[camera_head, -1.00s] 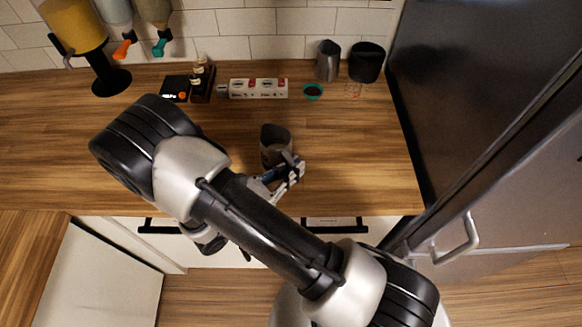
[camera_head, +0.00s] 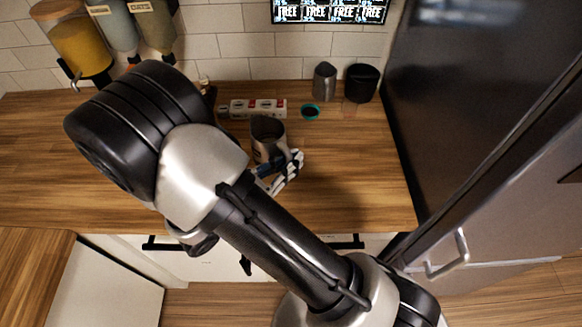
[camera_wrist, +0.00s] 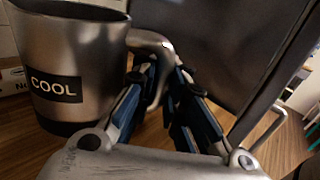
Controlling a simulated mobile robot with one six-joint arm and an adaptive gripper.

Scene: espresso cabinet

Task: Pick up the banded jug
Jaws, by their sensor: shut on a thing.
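The jug (camera_head: 266,143) is a steel jug with a dark band around its base and a black "COOL" label. It is upright in front of the white box in the head view. In the wrist view the jug (camera_wrist: 75,60) fills the left side, with its curved handle running to the right. My gripper (camera_wrist: 160,75) is shut on that handle. In the head view my gripper (camera_head: 288,168) is at the jug's lower right. The jug appears raised a little above the counter; its underside is hidden.
The wooden counter (camera_head: 350,190) is clear around the jug. A tall dark fridge (camera_head: 470,110) stands at the right. Dispensers (camera_head: 78,48) stand at back left.

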